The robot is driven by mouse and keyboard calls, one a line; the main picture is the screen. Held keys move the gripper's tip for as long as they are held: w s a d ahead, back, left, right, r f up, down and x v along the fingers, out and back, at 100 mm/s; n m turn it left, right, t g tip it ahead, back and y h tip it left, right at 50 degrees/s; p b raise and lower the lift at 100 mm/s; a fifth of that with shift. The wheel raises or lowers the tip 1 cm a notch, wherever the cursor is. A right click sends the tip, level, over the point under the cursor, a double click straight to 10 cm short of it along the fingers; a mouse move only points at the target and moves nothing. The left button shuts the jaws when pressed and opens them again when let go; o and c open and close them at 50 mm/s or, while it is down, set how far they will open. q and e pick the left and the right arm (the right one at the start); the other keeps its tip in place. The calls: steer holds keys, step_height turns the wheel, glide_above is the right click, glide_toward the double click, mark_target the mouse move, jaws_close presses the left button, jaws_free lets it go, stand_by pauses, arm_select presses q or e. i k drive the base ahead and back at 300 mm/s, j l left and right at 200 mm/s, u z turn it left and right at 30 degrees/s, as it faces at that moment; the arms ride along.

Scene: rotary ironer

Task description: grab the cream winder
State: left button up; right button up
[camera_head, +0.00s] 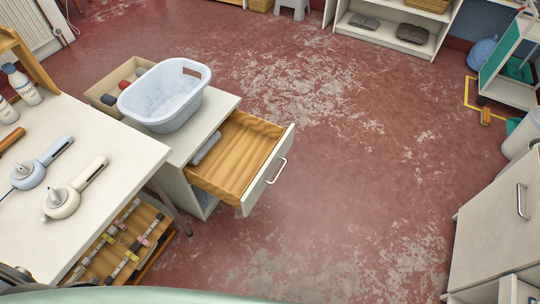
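The cream winder (62,202) lies on the white table (105,230) at the left, near its front part. It has a round body with a small knob on top and a long handle pointing up and right, with a dark slot in it. A similar light blue winder (28,175) lies just behind it and to the left, apart from it. Neither of my grippers shows in the head view, and nothing visible touches the cream winder.
White bottles (22,84) stand at the table's back left. A drawer (236,158) stands open from the cabinet right of the table, with a laundry basket (166,95) on top. A wooden tray (118,245) sits below the table edge. The red floor in the middle is clear.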

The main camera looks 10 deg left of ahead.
mark_target(73, 201)
steer(key=u, duration=1.95)
steer(key=j+z, duration=0.2)
steer(key=j, duration=1.3)
